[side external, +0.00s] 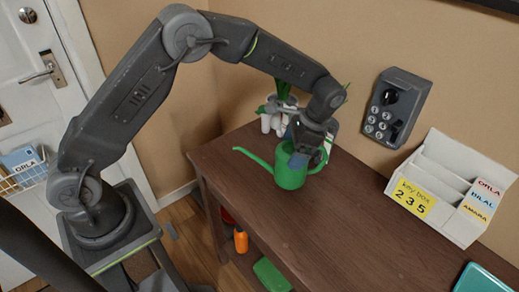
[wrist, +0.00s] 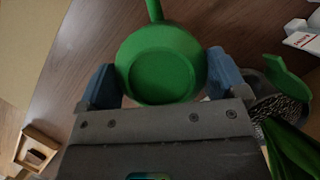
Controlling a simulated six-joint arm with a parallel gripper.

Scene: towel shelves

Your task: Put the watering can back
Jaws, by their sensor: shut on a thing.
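The green watering can (side external: 291,177) is at the back left of the brown table, upright, with its thin spout pointing left. My gripper (side external: 303,158) comes down over it from above and is shut on it. In the wrist view the can's round green body (wrist: 160,72) sits between the two blue finger pads of my gripper (wrist: 162,80), with the spout toward the top. I cannot tell whether its base touches the table. The gripper hides part of the can's top.
A plant (side external: 283,90) and white items (side external: 270,121) stand close behind the can. A white organizer (side external: 447,187) with name labels and a yellow key box note is at the right. A grey keypad box (side external: 396,106) hangs on the wall. The table's front middle (side external: 330,230) is clear.

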